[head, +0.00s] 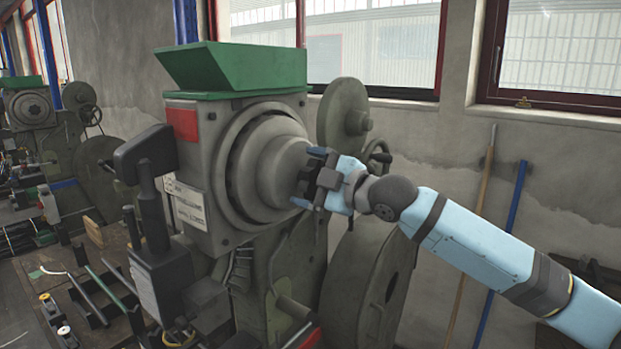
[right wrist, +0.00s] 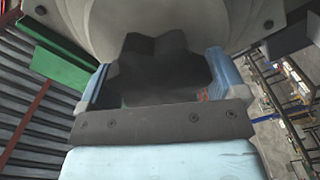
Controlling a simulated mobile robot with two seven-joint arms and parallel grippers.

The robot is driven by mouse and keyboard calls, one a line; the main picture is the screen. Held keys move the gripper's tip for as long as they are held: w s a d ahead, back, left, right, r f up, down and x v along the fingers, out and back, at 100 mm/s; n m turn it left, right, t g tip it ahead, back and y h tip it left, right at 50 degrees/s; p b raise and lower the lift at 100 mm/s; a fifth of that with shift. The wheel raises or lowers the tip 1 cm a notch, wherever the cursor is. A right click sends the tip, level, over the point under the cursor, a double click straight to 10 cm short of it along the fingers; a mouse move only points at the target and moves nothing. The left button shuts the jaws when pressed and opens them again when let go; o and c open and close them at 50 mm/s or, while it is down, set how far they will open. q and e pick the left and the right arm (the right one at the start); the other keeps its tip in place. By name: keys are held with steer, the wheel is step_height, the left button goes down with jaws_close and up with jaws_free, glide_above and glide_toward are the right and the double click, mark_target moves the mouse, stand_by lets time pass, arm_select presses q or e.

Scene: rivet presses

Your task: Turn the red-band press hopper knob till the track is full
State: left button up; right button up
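The press in front of me has a red band (head: 184,123) on its grey body and a green hopper (head: 235,68) on top. A dark lobed knob (head: 314,163) sits at the middle of the round grey housing (head: 268,165). My right gripper (head: 322,178) is at the knob, its fingers on either side. In the right wrist view the knob (right wrist: 160,65) fills the space between the two blue fingers (right wrist: 160,85), which appear to touch its lobes. The green hopper edge (right wrist: 58,65) shows at left there. I cannot make out the track or its fill. My left gripper is out of view.
A dark upright unit with a block-shaped head (head: 146,155) stands in front of the press at left. A flywheel (head: 372,285) is below my right arm. A bench with tools (head: 85,290) and another press (head: 35,115) are at left. Two poles lean on the wall.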

steer(key=shift+o, duration=0.5)
steer(key=shift+d, duration=0.1)
steer(key=shift+s+d, duration=0.2)
steer(key=shift+d, duration=0.05)
steer(key=b+v, duration=0.2)
steer(key=v, duration=1.1)
steer(key=shift+s, duration=0.1)
